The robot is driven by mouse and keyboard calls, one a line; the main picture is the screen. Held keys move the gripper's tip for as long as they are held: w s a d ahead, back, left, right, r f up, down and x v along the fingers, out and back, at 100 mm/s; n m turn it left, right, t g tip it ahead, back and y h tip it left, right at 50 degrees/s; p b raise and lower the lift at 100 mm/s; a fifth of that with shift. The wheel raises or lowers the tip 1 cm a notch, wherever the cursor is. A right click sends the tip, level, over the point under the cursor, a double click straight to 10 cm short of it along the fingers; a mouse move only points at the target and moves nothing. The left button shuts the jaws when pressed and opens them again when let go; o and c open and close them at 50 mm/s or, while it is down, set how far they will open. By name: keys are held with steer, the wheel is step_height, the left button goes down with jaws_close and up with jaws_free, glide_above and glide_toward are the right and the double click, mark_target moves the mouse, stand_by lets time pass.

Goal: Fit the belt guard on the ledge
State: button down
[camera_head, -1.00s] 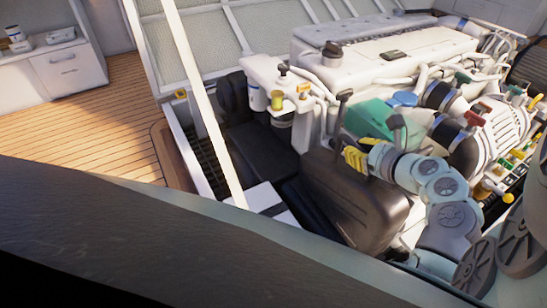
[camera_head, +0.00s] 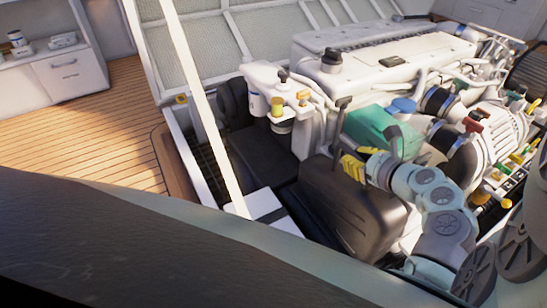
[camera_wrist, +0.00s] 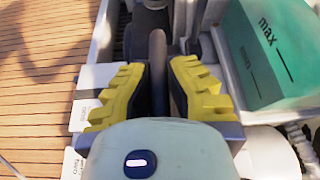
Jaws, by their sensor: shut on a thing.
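My gripper (camera_head: 352,168) has yellow ridged fingers, and it also shows in the wrist view (camera_wrist: 158,95). It is shut on a dark upright bar, which I take for part of the belt guard (camera_wrist: 158,72). In the head view a thin dark post stands at the fingertips. A large dark rounded cover (camera_head: 350,212) sits just below the fingers; I cannot tell whether it joins the held bar. The lower part of the held thing is hidden by the hand in the wrist view. I cannot pick out the ledge for certain.
A green tank (camera_head: 378,128) with a blue cap stands close behind my gripper. The white engine (camera_head: 390,55) fills the back. White boxes (camera_head: 268,206) lie low at the left. A pale strut (camera_head: 203,105) crosses the left. The wooden floor (camera_head: 105,135) beyond is clear.

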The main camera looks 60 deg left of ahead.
stand_by(0.4)
steer(key=c, duration=1.1)
jaws_free()
steer(key=shift+o, duration=0.2)
steer(key=shift+f, duration=0.1)
steer(key=v, duration=0.5)
steer(key=shift+w+d, duration=0.1)
steer(key=s+d, duration=0.1)
steer(key=d, duration=1)
steer(key=shift+s+d, duration=0.25)
steer(key=shift+d, duration=0.1)
